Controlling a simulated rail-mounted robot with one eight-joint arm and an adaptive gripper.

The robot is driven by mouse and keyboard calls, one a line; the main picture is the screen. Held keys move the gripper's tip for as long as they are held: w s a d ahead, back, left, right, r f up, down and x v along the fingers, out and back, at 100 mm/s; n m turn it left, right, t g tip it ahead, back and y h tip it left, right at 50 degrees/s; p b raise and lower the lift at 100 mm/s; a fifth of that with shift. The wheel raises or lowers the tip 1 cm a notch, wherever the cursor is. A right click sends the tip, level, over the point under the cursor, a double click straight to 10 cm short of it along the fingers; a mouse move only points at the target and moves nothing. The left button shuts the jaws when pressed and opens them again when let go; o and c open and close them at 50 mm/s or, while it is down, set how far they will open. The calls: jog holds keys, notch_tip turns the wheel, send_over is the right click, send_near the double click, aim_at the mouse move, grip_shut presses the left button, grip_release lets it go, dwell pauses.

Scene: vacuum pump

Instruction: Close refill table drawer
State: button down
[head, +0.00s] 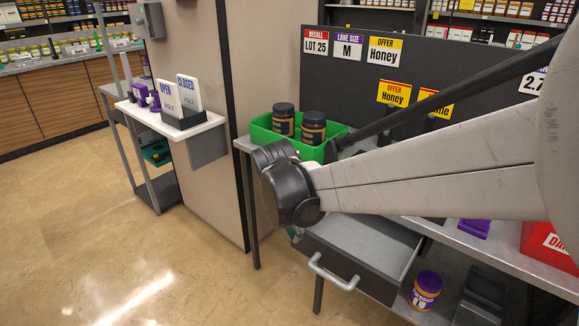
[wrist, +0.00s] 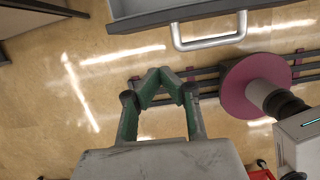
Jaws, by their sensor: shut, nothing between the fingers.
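The refill table drawer (head: 362,250) is pulled open below the table top (head: 440,231) in the head view. It is grey, looks empty, and has a pale bar handle (head: 333,276) on its front. In the wrist view the drawer front (wrist: 150,20) spans the top edge, with its handle (wrist: 210,43) toward me. My gripper (wrist: 160,72) has green fingers that meet at the tips. It is shut and empty, short of the handle and a little to its left, apart from it in the picture. In the head view my arm mostly hides the gripper.
A green crate (head: 263,134) with two dark jars stands on the table. A purple-lidded jar (head: 425,290) sits on the shelf below, right of the drawer. A red box (head: 550,245) is at the right. Floor (head: 150,240) left of the drawer is clear.

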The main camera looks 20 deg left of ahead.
aim_at(304, 246)
jog(key=x, duration=0.3)
jog(key=w+b+x, duration=0.1)
jog(key=x, duration=0.2)
jog(key=b+x, duration=0.1)
jog(key=x, duration=0.3)
jog(key=shift+w+r, duration=0.1)
jog(key=shift+w, duration=0.15)
jog(key=shift+w+d, duration=0.15)
jog(key=shift+w, duration=0.45)
